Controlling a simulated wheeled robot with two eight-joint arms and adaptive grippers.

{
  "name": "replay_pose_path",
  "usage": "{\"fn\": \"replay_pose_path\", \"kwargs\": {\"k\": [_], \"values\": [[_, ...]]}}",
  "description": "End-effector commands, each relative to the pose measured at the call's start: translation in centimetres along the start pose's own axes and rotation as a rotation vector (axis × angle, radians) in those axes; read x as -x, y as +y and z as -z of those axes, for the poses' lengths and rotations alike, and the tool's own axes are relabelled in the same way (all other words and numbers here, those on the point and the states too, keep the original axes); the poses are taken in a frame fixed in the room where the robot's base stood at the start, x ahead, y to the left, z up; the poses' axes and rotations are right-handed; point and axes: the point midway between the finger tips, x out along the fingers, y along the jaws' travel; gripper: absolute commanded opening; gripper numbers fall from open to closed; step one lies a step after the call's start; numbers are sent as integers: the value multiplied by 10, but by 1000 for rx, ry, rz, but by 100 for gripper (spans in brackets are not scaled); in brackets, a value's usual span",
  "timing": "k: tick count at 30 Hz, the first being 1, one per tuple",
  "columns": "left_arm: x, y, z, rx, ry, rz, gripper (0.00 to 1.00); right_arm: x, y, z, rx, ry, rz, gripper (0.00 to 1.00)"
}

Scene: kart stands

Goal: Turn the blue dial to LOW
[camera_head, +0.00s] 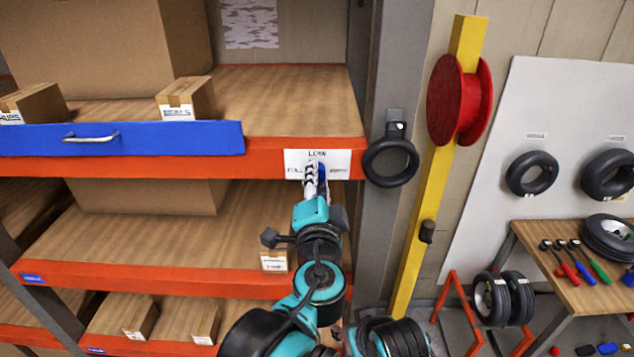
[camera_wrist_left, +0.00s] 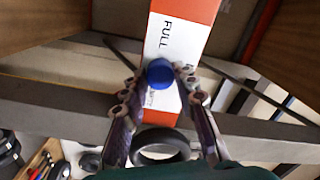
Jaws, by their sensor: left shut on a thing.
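The blue dial (camera_head: 321,172) sits on a white label plate (camera_head: 295,157) on the orange shelf beam, near its right end. The plate reads LOW at the top and FULL at the left; the word at the right is partly hidden. My left gripper (camera_head: 316,173) reaches up to the dial from below and covers part of it. In the left wrist view the round dial (camera_wrist_left: 160,72) lies between the fingertips of my left gripper (camera_wrist_left: 160,84), which is shut on it. I cannot see a pointer on the dial. My right gripper is not in view.
Left of the plate, a blue drawer front (camera_head: 150,139) with a metal handle spans the beam. A black ring (camera_head: 390,162) hangs on the grey post just right of the dial. Cardboard boxes stand on the shelves. A tool table (camera_head: 590,292) stands at the right.

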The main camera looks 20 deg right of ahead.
Motion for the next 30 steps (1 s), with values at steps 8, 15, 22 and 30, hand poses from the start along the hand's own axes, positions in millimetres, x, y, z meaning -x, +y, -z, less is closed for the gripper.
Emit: {"fn": "replay_pose_path", "kwargs": {"k": [8,15,22,30], "values": [[0,1,-1,-251,6,4,0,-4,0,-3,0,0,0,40],[0,1,-1,-428,9,7,0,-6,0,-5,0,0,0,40],[0,0,-1,-535,11,9,0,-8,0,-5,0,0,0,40],[0,0,-1,-586,13,10,0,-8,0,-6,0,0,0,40]]}}
